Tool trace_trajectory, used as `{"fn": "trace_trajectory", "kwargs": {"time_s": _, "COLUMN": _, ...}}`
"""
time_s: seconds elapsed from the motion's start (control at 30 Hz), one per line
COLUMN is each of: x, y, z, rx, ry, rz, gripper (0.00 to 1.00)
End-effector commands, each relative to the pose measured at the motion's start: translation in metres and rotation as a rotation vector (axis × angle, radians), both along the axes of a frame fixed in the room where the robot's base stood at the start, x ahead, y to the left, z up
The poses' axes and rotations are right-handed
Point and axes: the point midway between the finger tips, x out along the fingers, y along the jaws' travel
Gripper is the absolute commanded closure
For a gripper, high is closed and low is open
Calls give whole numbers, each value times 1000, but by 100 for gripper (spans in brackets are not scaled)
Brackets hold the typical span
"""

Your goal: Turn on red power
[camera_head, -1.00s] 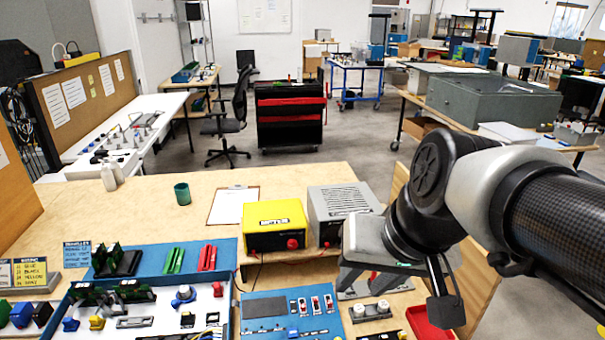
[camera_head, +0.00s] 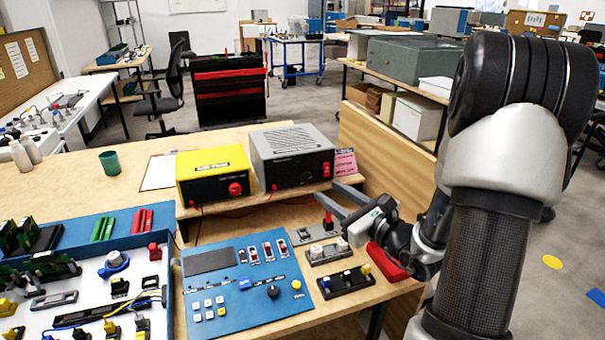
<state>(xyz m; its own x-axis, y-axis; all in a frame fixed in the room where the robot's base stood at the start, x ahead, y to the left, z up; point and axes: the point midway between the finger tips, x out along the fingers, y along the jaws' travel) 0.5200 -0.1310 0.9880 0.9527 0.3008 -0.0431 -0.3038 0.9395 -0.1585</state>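My gripper (camera_head: 329,193) is at the right of the bench, its two grey fingers pointing left and spread apart with nothing visible between them. A small upright red-topped part (camera_head: 328,216) stands on a grey plate (camera_head: 302,237) just below and in front of the fingers; I cannot tell whether they touch. The blue control panel (camera_head: 225,265) has red-and-white switches (camera_head: 268,251) in a row; their positions are too small to read. Behind stand a yellow power box (camera_head: 212,165) with a red knob (camera_head: 235,189) and a grey power box (camera_head: 292,150) with a red knob (camera_head: 326,169).
Blocks with white (camera_head: 327,251) and black-and-yellow parts (camera_head: 346,281) sit right of the panel. A parts tray (camera_head: 80,290) fills the left. A wooden partition (camera_head: 385,150) rises behind the gripper. A pink card (camera_head: 345,161) stands beside the grey box.

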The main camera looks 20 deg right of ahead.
Motion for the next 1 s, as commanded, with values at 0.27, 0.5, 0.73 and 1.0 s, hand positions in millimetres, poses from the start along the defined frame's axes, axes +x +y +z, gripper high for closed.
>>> {"fn": "trace_trajectory", "kwargs": {"time_s": 0.27, "x": -1, "y": -76, "z": -47, "rx": 167, "ry": -15, "rz": -276, "gripper": 66}}
{"fn": "trace_trajectory", "kwargs": {"time_s": 0.5, "x": 35, "y": -74, "z": -47, "rx": 165, "ry": -17, "rz": -274, "gripper": 66}}
{"fn": "trace_trajectory", "kwargs": {"time_s": 0.73, "x": 86, "y": -71, "z": -46, "rx": 166, "ry": -18, "rz": -272, "gripper": 66}}
{"fn": "trace_trajectory", "kwargs": {"time_s": 1.0, "x": 141, "y": -69, "z": -47, "rx": 166, "ry": -16, "rz": -273, "gripper": 66}}
